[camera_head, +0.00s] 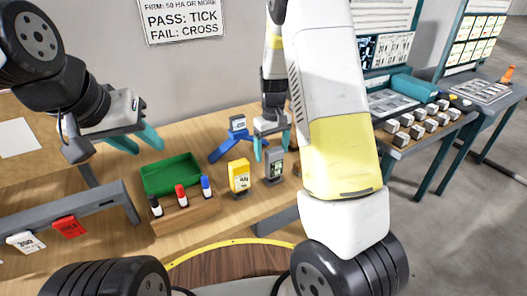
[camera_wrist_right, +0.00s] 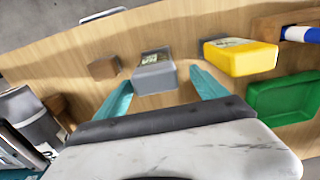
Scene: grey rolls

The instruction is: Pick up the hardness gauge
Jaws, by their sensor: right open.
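A grey handheld device with a small display (camera_head: 274,168) stands upright on the wooden table; it also shows in the right wrist view (camera_wrist_right: 155,75). A yellow device with a display (camera_head: 239,179) stands just left of it, and also shows in the wrist view (camera_wrist_right: 242,59). A blue device on splayed legs (camera_head: 236,126) is behind. Which one is the hardness gauge I cannot tell for sure. My right gripper (camera_head: 272,147) is open and empty; in the wrist view its fingers (camera_wrist_right: 161,92) are either side of the grey device, contact unclear. My left gripper (camera_head: 135,142) is open and empty above the table's left side.
A green tray (camera_head: 170,161) and a wooden block holding black, red and blue markers (camera_head: 187,218) are left of the yellow device. A small brown block (camera_wrist_right: 103,67) is beside the grey device. Red and white tags (camera_head: 69,227) hang at the front left. A side table holds several grey blocks (camera_head: 417,131).

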